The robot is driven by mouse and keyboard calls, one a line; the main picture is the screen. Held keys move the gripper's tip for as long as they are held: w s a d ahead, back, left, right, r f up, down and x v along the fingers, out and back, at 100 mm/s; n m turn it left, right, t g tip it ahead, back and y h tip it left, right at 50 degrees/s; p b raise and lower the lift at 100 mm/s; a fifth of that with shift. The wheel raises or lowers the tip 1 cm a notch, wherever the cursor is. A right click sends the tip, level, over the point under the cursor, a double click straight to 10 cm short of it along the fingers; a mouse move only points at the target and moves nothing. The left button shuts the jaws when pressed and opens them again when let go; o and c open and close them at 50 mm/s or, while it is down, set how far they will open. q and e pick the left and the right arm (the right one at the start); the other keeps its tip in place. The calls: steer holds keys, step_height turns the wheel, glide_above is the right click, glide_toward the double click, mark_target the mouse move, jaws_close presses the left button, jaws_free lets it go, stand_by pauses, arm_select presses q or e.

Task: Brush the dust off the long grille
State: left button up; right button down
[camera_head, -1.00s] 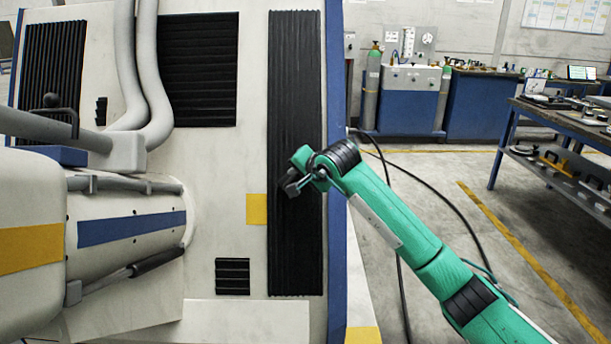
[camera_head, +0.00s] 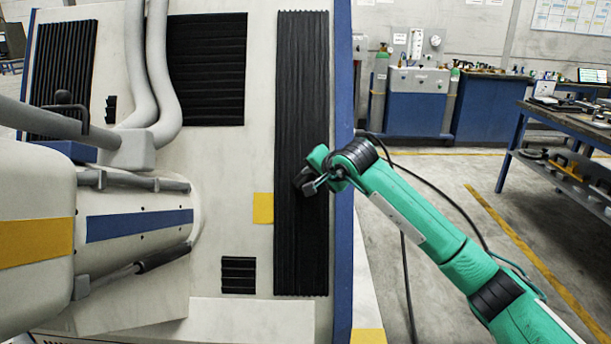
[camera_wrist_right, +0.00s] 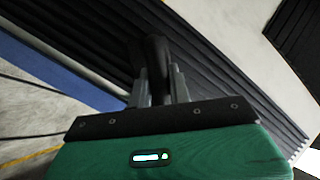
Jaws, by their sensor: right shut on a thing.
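The long grille (camera_head: 301,90) is a tall black ribbed panel on the right part of the white machine face. In the right wrist view the grille (camera_wrist_right: 205,75) runs slantwise behind the gripper. My right gripper (camera_head: 310,184) is at the grille's lower middle, its arm coming from the lower right. In the right wrist view the gripper (camera_wrist_right: 157,85) is shut on a dark object (camera_wrist_right: 150,55), probably the brush. I cannot tell whether its tip touches the ribs. No dust can be made out. My left gripper does not show.
Grey hoses (camera_head: 150,80) and a thick white cylinder with a blue stripe (camera_head: 140,225) stand out at left. Shorter black grilles (camera_head: 207,70) are beside the long one. A blue edge (camera_head: 343,250) borders the machine. A workbench (camera_head: 570,120) stands at right over open floor.

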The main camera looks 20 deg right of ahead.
steer(key=shift+d+f, duration=0.1)
steer(key=shift+d, duration=0.1)
steer(key=shift+s+a+r+p, duration=0.2)
steer(key=shift+s+r, duration=0.3)
steer(key=shift+s, duration=0.35)
steer(key=shift+s+a+r+p, duration=0.1)
steer(key=shift+s+a+r, duration=0.3)
steer(key=shift+s, duration=0.4)
steer(key=shift+s+a+r+p, duration=0.15)
steer(key=shift+s+r, duration=0.4)
steer(key=shift+s, duration=0.3)
steer(key=shift+s+a+r, duration=0.2)
steer(key=shift+s+r, duration=0.2)
steer(key=shift+s, duration=0.25)
steer(key=shift+s+a+r, duration=0.15)
steer(key=shift+s+r, duration=0.2)
steer(key=shift+s, duration=0.25)
